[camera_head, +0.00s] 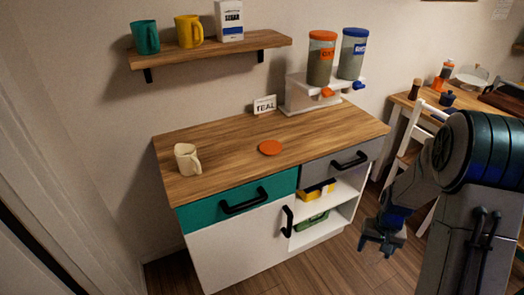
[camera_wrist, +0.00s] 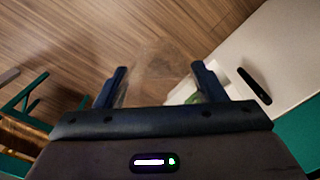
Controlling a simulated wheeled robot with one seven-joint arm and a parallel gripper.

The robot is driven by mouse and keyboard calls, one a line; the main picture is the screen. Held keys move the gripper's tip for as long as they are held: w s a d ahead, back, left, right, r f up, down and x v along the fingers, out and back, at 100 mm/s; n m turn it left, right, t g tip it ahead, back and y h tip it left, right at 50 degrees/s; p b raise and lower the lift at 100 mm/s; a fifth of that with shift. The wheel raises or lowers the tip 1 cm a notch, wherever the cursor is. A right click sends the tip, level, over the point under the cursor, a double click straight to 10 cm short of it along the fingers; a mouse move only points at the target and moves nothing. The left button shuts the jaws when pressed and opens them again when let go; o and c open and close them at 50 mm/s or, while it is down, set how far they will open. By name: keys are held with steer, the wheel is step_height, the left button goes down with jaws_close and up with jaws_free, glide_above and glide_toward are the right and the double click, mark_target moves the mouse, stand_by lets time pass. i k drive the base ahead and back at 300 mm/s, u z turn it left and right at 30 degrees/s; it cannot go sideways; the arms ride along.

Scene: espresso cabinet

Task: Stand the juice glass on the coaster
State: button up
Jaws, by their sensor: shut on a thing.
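A round orange coaster (camera_head: 270,147) lies flat and bare on the wooden top of the cabinet, near its middle. My gripper (camera_head: 382,240) is low at the right of the cabinet, over the floor and below the level of the top. In the wrist view my gripper (camera_wrist: 160,84) has its two dark fingers apart, shut on a clear juice glass (camera_wrist: 158,70). The glass is faint and see-through there, with the floor showing through it. In the head view I cannot make the glass out, nor tell its tilt.
A cream mug (camera_head: 187,160) stands left on the top. A TEAL sign (camera_head: 265,105) and a two-jar dispenser (camera_head: 309,92) stand behind the coaster. The open shelf holds a yellow item (camera_head: 317,191) and a green item (camera_head: 311,221). A side table (camera_head: 425,106) stands right. The top around the coaster is clear.

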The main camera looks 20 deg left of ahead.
mark_target(271, 146)
steer(key=u, duration=0.95)
